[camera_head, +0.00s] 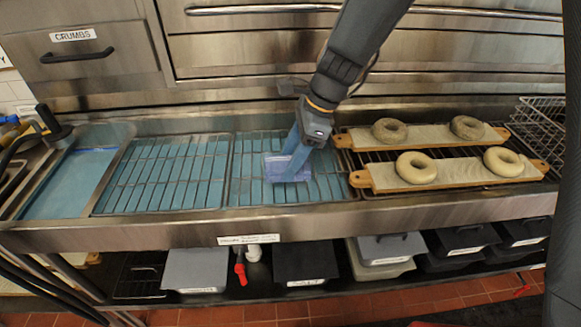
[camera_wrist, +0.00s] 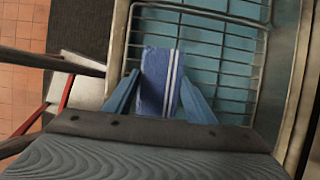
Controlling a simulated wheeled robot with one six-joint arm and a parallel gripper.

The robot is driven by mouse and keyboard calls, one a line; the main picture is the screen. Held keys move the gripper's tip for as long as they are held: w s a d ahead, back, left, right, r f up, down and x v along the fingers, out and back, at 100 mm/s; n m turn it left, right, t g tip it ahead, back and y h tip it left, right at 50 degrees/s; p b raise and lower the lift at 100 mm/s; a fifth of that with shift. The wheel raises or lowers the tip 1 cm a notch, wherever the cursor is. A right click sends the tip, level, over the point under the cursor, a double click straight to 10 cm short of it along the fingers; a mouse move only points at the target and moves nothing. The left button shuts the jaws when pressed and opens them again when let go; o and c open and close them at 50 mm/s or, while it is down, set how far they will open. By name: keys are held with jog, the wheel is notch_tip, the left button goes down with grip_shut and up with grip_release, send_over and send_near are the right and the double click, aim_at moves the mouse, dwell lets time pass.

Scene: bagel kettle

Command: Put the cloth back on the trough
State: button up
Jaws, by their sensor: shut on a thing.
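The cloth (camera_head: 280,172) is blue; the wrist view shows it as a blue strip with white stripes (camera_wrist: 158,80). My gripper (camera_head: 296,158) is shut on it and points down over the middle of the trough. In the wrist view, the two blue fingers of my gripper (camera_wrist: 160,98) stand on either side of the cloth. The steel trough (camera_head: 190,233) holds blue water under wire racks. The cloth is over the middle rack (camera_head: 245,185); I cannot tell whether it touches the wires. In the wrist view the rack (camera_wrist: 225,50) lies beneath and to the right.
Two bagel boards, one behind (camera_head: 440,137) and one in front (camera_head: 390,180), lie on the right part of the trough with bagels on them. A wire basket (camera_head: 540,125) stands at the far right. A black tap (camera_head: 48,125) is at the left. Lidded bins (camera_head: 195,268) sit below.

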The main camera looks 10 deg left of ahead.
jog(key=shift+f, duration=1.45)
jog(key=o, duration=0.9)
jog(key=shift+f, duration=0.1)
jog(key=shift+o, duration=0.2)
jog(key=b+v, duration=0.1)
jog(key=v, duration=1.1)
jog(key=shift+d, duration=0.1)
jog(key=s+d+f+n+h, duration=0.1)
jog(key=s+d+f+n, duration=0.1)
jog(key=d+n, duration=0.3)
jog(key=s+d+f+n+t+h, duration=0.1)
jog(key=s+d+f+n, duration=0.2)
jog(key=d, duration=0.7)
jog(key=s+d+f+n+t+h, duration=0.1)
jog(key=s+d+f+n+h, duration=0.1)
jog(key=s+d+n, duration=0.3)
jog(key=d+f+n, duration=0.1)
jog(key=d+n, duration=0.1)
jog(key=d, duration=0.1)
jog(key=shift+s+d, duration=0.2)
jog(key=shift+s, duration=0.05)
